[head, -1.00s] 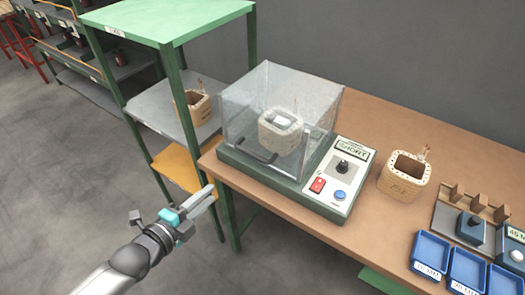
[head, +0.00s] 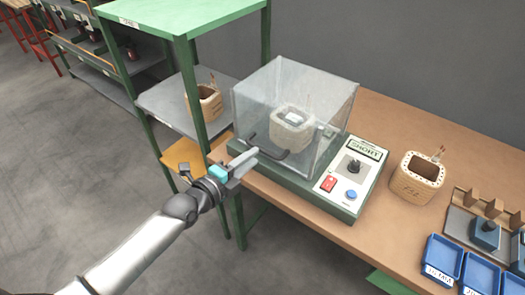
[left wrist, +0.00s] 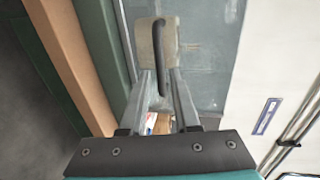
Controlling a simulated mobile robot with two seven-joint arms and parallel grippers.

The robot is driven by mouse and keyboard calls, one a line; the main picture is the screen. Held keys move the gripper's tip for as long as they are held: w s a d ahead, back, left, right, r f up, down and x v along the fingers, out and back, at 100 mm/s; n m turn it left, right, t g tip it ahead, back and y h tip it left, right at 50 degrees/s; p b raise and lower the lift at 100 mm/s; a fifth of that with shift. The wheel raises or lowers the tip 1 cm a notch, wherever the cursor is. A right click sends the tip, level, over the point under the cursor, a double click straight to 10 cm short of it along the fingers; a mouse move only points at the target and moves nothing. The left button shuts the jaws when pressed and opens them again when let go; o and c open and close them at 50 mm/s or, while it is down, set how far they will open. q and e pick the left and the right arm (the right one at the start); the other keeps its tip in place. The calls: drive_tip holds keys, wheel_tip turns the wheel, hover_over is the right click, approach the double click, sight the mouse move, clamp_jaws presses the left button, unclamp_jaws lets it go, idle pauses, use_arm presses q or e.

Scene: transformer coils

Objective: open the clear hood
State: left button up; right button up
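The clear hood (head: 330,115) is a see-through box, closed down on the green tester base (head: 300,187) on the bench. Its dark bar handle (head: 292,153) is on the front face, low down. A pale coil (head: 290,130) stands inside the hood. Contact cannot be told. My right gripper is not in view.
A control panel (head: 350,180) with a red switch, black knob and blue button is right of the hood. Another coil (head: 417,178) and blue trays (head: 441,258) stand on the bench (head: 300,210) farther right. A green shelf rack (head: 187,60) stands close on the left.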

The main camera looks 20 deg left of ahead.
sight(261, 151)
use_arm(q)
drive_tip(key=shift+b+x, duration=0.45)
drive_tip(key=shift+x, duration=2.35)
drive_tip(key=shift+c, duration=0.4)
clamp_jaws()
